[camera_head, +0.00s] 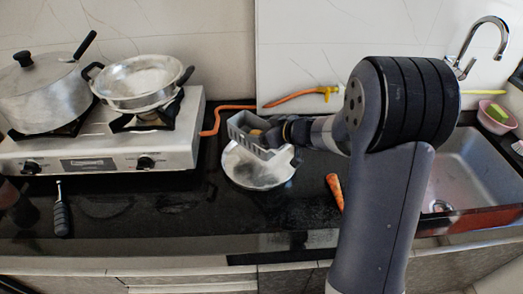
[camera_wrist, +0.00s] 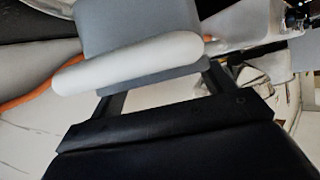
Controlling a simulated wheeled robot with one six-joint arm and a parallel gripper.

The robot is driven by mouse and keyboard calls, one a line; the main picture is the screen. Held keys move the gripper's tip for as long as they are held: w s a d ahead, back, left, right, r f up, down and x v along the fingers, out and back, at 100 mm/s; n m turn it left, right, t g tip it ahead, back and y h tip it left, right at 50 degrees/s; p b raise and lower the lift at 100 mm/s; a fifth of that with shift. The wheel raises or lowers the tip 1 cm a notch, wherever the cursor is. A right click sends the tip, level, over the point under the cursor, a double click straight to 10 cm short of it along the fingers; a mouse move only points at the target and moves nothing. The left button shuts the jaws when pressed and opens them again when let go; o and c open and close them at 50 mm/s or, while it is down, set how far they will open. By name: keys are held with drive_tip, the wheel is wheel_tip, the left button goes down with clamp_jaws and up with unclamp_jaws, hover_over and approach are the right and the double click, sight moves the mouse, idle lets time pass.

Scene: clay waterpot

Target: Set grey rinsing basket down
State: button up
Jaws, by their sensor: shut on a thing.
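The grey rinsing basket (camera_head: 243,140) is held up over the dark counter, above a shiny round metal pan or lid (camera_head: 258,174). Something small and tan shows inside it. My gripper (camera_head: 275,134) reaches in from the right and is shut on the basket's right side. In the wrist view the grey basket body (camera_wrist: 140,22) fills the top, with a pale rounded bar (camera_wrist: 130,64) in front of it. My gripper (camera_wrist: 160,92) has its dark fingers on either side there. The exact contact and the gap under the basket are hard to tell.
A carrot (camera_head: 335,191) lies right of the metal pan. The gas stove (camera_head: 110,150) with a lidded pot (camera_head: 40,92) and a frying pan (camera_head: 140,84) stands left. An orange hose (camera_head: 212,125) runs behind. The sink (camera_head: 462,165) is right.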

drive_tip(key=f, duration=0.2)
drive_tip(key=f+b, duration=0.1)
drive_tip(key=f, duration=0.4)
drive_tip(key=shift+w+b, duration=0.25)
drive_tip(key=shift+b, duration=0.1)
drive_tip(key=shift+f, duration=0.1)
drive_tip(key=shift+f, duration=0.15)
drive_tip(key=o, duration=1.1)
drive_tip(key=shift+s+d+r, duration=0.15)
drive_tip(key=shift+r, duration=0.2)
drive_tip(key=p+v, duration=0.1)
drive_tip(key=v, duration=1)
drive_tip(key=shift+s+d+r+p, duration=0.15)
drive_tip(key=shift+s+d+p, duration=0.1)
drive_tip(key=shift+p, duration=0.15)
drive_tip(key=shift+w+a, duration=0.1)
drive_tip(key=shift+a, duration=0.05)
